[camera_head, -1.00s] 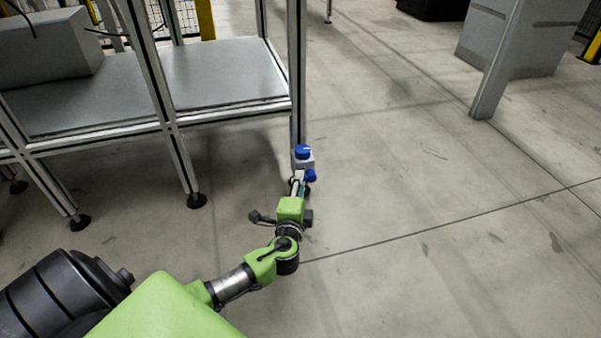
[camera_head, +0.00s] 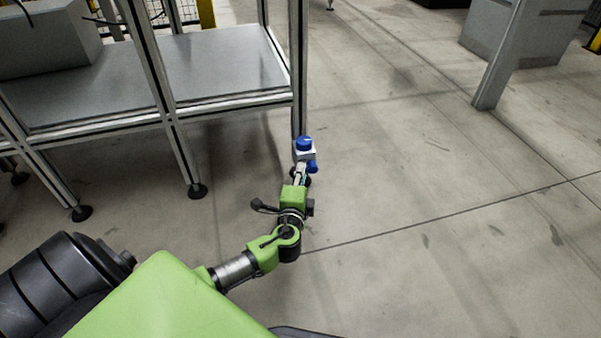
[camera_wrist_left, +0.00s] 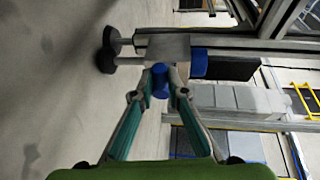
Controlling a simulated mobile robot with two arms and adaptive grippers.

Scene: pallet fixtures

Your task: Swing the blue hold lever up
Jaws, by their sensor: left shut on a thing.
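The blue hold lever (camera_head: 312,167) sticks out low on the near side of a small pale box (camera_head: 306,154) with a blue round cap (camera_head: 304,142) on top. The box is at the table frame's right corner post. My left gripper (camera_head: 302,170) reaches it from the near side. In the left wrist view, the teal fingers of my left gripper (camera_wrist_left: 160,92) are shut on the blue lever (camera_wrist_left: 160,79), one on each side. The grey box (camera_wrist_left: 168,47) and its blue cap (camera_wrist_left: 199,63) are just beyond the fingertips. My right gripper is out of view.
A metal-framed table (camera_head: 215,75) stands left of the lever, its post (camera_head: 299,70) close behind the box. A grey block (camera_head: 50,40) rests on it. Open concrete floor lies to the right, with a slanted grey post (camera_head: 498,60) farther off.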

